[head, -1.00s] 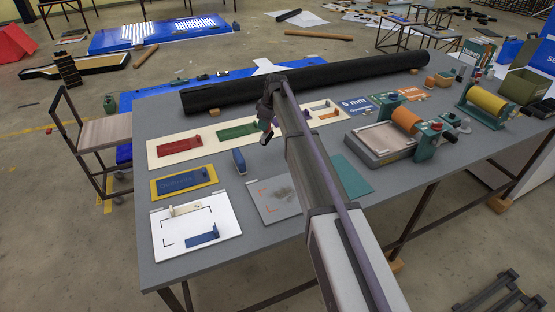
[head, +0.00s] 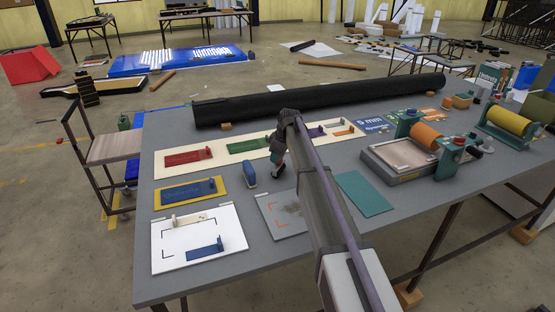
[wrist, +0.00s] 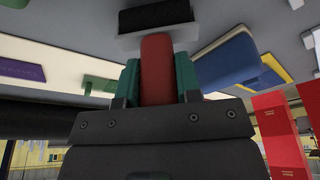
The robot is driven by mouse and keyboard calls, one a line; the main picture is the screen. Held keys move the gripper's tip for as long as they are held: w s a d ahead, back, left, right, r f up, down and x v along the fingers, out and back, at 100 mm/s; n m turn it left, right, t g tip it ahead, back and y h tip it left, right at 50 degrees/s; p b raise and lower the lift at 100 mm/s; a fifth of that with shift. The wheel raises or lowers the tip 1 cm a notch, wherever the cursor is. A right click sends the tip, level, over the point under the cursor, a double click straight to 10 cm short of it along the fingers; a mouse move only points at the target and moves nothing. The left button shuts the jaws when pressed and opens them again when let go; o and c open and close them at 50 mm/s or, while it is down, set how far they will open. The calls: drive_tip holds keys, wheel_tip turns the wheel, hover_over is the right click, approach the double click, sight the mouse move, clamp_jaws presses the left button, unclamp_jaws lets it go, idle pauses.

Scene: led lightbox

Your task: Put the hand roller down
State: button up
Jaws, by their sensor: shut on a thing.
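My gripper (wrist: 157,90) has teal fingers in the wrist view, shut on the red handle of the hand roller (wrist: 156,66). The roller's grey frame and black cylinder (wrist: 155,18) point away from the wrist, toward the tabletop. In the head view my gripper (head: 278,166) hangs over the grey table (head: 240,268), behind a grey plate with a dark smear (head: 283,222) and right of a small blue block-like tool (head: 249,175). The roller is mostly hidden by my arm there, and I cannot tell whether it touches the table.
A white sheet with a blue bracket (head: 180,252) lies front left. A cream board with coloured plates (head: 220,156) and a long black roll (head: 320,97) lie behind. A teal mat (head: 362,193) and an orange-roller press (head: 400,158) stand right. Bare table shows around the smeared plate.

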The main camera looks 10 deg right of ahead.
drive_tip(key=shift+f, duration=0.2)
drive_tip(key=o, duration=0.9)
drive_tip(key=p+v, duration=1.2)
drive_tip(key=v, duration=0.1)
drive_tip(key=s+a+f+m+g+h, duration=0.1)
drive_tip(key=s+m, duration=0.4)
drive_tip(key=s, duration=1.6)
drive_tip(key=s+a+m+g+h, duration=0.15)
drive_tip(key=s+m, duration=0.45)
drive_tip(key=s, duration=1.5)
drive_tip(key=shift+t, duration=0.35)
wheel_tip(320, 180, down, 5)
drive_tip(key=b, duration=0.5)
drive_tip(key=shift+f, duration=0.1)
